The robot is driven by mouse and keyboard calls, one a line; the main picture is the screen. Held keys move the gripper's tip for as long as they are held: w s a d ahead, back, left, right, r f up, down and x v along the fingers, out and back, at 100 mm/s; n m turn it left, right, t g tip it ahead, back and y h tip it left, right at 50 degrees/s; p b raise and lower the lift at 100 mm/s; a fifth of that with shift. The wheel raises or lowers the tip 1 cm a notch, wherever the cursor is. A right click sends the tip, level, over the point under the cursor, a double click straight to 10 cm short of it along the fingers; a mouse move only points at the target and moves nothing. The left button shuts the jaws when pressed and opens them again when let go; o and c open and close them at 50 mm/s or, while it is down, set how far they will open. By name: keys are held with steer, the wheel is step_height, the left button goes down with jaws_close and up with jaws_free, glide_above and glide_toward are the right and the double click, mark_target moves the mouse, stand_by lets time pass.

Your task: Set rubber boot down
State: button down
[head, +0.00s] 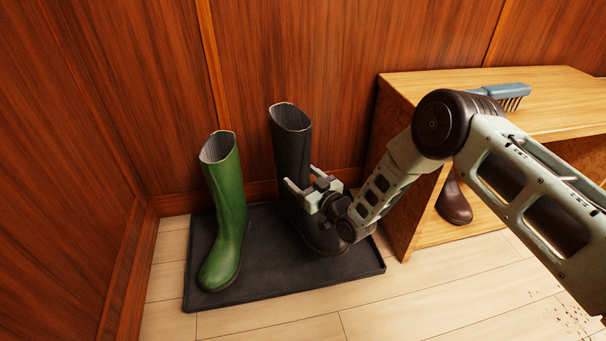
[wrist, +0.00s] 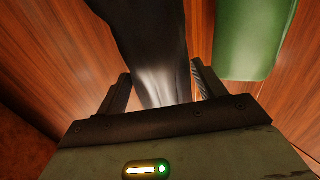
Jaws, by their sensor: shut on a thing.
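A black rubber boot (head: 291,150) stands upright over the right part of a dark boot tray (head: 205,297). My gripper (head: 307,190) is shut on the boot's shaft from the right side, with its fingers on either side of it. In the wrist view the black boot (wrist: 155,55) runs between the two fingers of my gripper (wrist: 160,88). The boot's foot is partly hidden behind my wrist, so I cannot tell whether its sole touches the tray.
A green boot (head: 228,205) stands upright on the tray's left part; it also shows in the wrist view (wrist: 250,40). A wooden bench (head: 430,90) at right carries a blue-handled brush (head: 505,92). A brown boot (head: 453,205) is under it. Wood-panelled walls close the back and left.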

steer(key=shift+w+a+r, duration=0.15)
steer(key=shift+w+a, duration=0.05)
steer(key=shift+a, duration=0.05)
steer(key=shift+w, duration=0.1)
steer(key=shift+d+r+p, duration=0.1)
steer(key=shift+d+p, duration=0.05)
steer(key=shift+p, duration=0.15)
steer(key=shift+f+b, duration=2.4)
steer(key=shift+f, duration=1.1)
